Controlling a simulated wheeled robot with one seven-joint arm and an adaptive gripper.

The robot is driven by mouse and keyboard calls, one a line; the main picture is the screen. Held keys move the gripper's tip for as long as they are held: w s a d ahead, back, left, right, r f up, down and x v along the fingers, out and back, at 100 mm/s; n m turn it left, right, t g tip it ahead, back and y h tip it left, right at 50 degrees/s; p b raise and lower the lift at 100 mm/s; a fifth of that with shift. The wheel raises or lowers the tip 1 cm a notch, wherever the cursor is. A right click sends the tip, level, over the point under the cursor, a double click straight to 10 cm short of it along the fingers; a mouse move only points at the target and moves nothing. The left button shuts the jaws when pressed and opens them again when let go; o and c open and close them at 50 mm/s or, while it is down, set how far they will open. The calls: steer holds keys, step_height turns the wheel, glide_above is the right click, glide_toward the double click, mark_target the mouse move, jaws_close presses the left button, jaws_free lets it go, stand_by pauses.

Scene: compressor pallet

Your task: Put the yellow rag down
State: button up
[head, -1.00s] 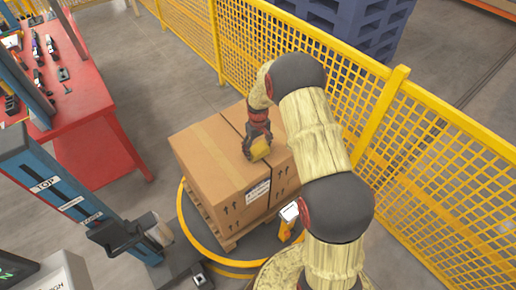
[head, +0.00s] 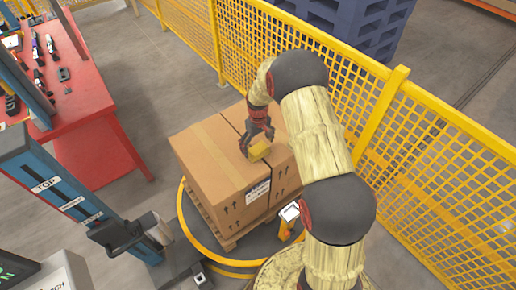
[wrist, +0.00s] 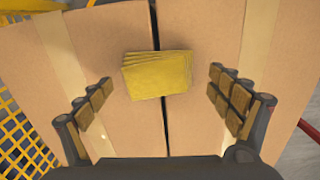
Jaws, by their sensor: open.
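The yellow rag (wrist: 157,74) is a folded, layered square lying on top of the cardboard box (wrist: 95,55), across the dark seam or strap, in the wrist view. In the head view the rag (head: 259,151) shows on the box top (head: 205,155), just below my gripper. My gripper (wrist: 163,92) is open, with its padded fingers apart on either side of the rag and not touching it. In the head view my gripper (head: 257,140) is over the box top with its fingers spread. The rag's underside is hidden.
The box stands on a wooden pallet (head: 226,243) on a round turntable with a yellow ring (head: 190,232). Yellow mesh fencing (head: 430,165) runs behind and to the right. A red table (head: 75,110) with tools is at left. A blue column (head: 60,190) stands at front left.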

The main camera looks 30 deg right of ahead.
step_height(320, 180, up, 7)
steer(key=shift+a+p, duration=0.1)
steer(key=shift+p, duration=0.65)
step_height(320, 180, up, 9)
steer(key=t, duration=0.1)
glide_above(258, 150)
steer(key=s+a, duration=0.2)
steer(key=s+a+r+t, duration=0.1)
steer(key=s+a+r, duration=0.1)
steer(key=s+r, duration=0.3)
steer(key=s+a+r, duration=0.2)
steer(key=a+r, duration=0.1)
steer(key=r, duration=0.5)
steer(key=s+a+r+t, duration=0.1)
steer(key=s+a+r, duration=0.1)
steer(key=s, duration=0.5)
steer(key=s+a+r+m+t, duration=0.1)
steer(key=s+r, duration=0.3)
steer(key=s, duration=0.4)
steer(key=s+a+r+t, duration=0.1)
steer(key=s+a+r, duration=0.1)
steer(key=s, duration=0.6)
steer(key=shift+a+r+m+t, duration=0.3)
steer(key=shift+r, duration=0.4)
steer(key=shift+o, duration=0.3)
